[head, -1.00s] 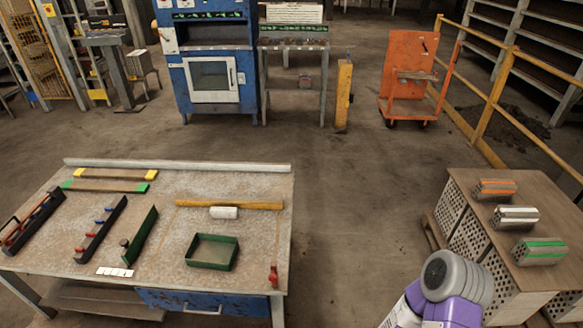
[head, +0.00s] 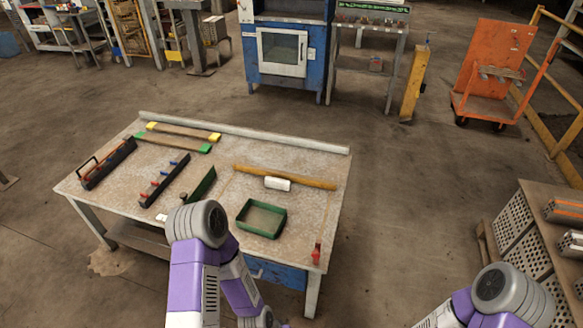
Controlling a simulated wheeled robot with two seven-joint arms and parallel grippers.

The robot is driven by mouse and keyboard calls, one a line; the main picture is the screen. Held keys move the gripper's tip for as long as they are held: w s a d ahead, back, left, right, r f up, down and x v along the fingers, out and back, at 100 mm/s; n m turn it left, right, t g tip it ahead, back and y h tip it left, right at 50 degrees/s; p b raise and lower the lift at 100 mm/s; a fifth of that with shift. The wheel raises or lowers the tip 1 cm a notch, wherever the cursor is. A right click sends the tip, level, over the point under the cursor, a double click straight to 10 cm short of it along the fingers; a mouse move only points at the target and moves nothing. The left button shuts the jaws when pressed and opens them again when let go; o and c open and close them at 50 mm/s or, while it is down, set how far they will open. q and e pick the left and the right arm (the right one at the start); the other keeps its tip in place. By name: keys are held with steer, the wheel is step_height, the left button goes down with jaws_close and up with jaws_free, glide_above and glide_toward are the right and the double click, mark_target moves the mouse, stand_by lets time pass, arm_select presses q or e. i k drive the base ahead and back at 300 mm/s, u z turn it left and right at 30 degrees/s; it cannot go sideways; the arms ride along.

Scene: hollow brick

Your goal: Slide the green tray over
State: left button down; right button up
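The green tray (head: 262,218) is a shallow, open rectangular box with a green rim, and it looks empty. It sits flat on the worktable (head: 222,212), right of the middle and close to the front edge. A purple and grey part of my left arm rises in front of the table, left of the tray, with a visible gap between them. A part of my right arm shows at the bottom right, well away from the tray. Neither gripper's fingers can be seen.
A yellow bar (head: 285,177) and a white roll (head: 277,184) lie behind the tray. A red item (head: 316,253) stands to its right. A green-sided holder (head: 201,184) and dark racks are to its left. A ledge (head: 245,131) runs along the back.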

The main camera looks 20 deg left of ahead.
mark_target(257, 217)
steer(key=z, duration=0.05)
steer(key=k, duration=0.5)
steer(key=u, duration=0.3)
steer(key=i, duration=1.45)
steer(key=z, duration=0.15)
